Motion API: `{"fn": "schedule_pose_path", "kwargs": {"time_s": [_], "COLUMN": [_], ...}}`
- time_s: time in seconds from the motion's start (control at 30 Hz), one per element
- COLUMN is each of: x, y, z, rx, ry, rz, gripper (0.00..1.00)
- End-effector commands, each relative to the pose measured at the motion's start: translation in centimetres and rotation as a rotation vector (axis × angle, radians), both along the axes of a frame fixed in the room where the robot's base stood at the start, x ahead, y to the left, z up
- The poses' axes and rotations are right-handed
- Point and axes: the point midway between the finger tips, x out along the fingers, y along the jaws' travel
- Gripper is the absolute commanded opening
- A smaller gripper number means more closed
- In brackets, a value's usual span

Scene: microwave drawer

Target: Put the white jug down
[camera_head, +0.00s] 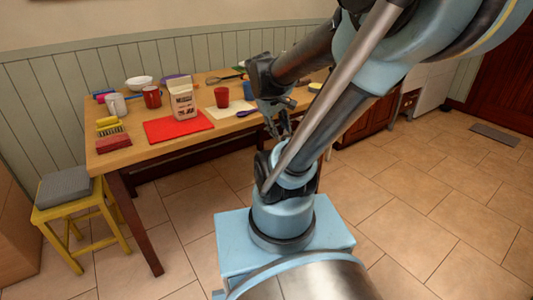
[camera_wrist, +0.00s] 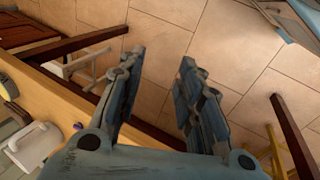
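A white jug-like vessel (camera_head: 116,105) stands upright on the left end of the wooden table (camera_head: 140,152) in the head view. A white object with a handle-like part (camera_wrist: 36,147) shows at the lower left of the wrist view; I cannot tell whether it is the same vessel. Nothing is held.
On the table are a red mug (camera_head: 152,97), a paper bag (camera_head: 182,100) by a red mat (camera_head: 165,131), a red cup (camera_head: 222,97) and a white bowl (camera_head: 139,82). A yellow stool (camera_head: 76,222) with a grey seat stands at left.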

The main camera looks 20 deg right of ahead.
Motion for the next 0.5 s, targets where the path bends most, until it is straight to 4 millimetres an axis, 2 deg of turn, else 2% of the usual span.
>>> {"fn": "schedule_pose_path", "kwargs": {"time_s": [0.03,0.2,0.33,0.5], "x": [-1.3,-4.6,-6.6,-8.1], "y": [0.6,3.1,4.8,6.2], "z": [-0.5,-2.0,-3.0,-3.8], "rx": [0.042,0.190,0.287,0.366], "ry": [-0.009,-0.035,-0.046,-0.050], "rz": [-0.036,-0.168,-0.256,-0.330], "gripper": [0.33,0.33,0.33,0.33]}}
